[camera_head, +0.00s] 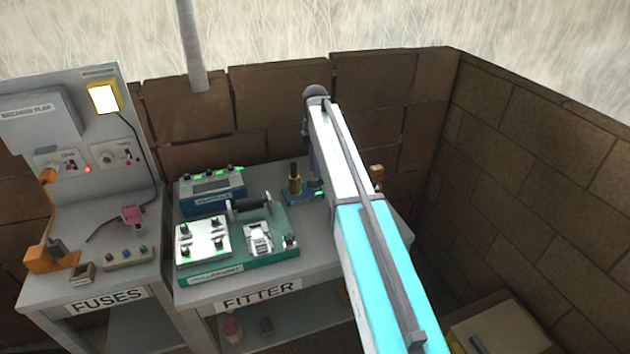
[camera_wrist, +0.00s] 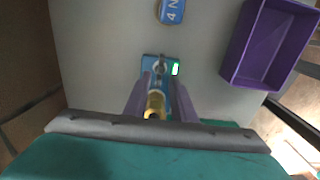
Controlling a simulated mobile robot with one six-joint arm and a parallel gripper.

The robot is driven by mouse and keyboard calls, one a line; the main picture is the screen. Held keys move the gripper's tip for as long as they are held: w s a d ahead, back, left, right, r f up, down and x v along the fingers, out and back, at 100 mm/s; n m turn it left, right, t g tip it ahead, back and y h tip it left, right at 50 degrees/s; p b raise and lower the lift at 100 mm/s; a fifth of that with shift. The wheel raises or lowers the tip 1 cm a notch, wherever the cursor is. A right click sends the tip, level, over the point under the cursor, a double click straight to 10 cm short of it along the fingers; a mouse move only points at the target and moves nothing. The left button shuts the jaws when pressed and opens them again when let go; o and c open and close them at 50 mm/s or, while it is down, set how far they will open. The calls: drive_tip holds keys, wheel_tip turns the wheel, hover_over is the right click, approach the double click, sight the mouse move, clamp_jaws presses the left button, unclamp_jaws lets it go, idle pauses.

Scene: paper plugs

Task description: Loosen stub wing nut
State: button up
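A small blue stub fixture (camera_head: 303,196) stands on the FITTER bench, with an upright brass post (camera_head: 294,181) capped in black and a green light beside it. In the wrist view, the blue fixture (camera_wrist: 147,66) lies just ahead of my gripper (camera_wrist: 160,84). A grey metal piece, seemingly the wing nut (camera_wrist: 160,68), sits on it between or just beyond the fingertips. The brass post (camera_wrist: 155,106) shows between my two purple-grey fingers. The fingers stand apart, with a gap on view; I cannot tell whether they touch anything. In the head view my arm hides most of the gripper.
A purple open tray (camera_wrist: 232,75) lies right of the fixture in the wrist view, and a blue block marked 4 N (camera_wrist: 172,11) lies beyond. The green fitter unit (camera_head: 232,272) and a blue box (camera_head: 211,203) stand left. The FUSES bench (camera_head: 60,302) is farther left. Brick walls close the back and right.

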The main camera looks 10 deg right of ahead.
sight(315, 183)
drive_tip(key=shift+f, duration=0.1)
idle(0.3)
drive_tip(key=shift+f+b, duration=0.55)
drive_tip(key=shift+f, duration=1.35)
clamp_jaws()
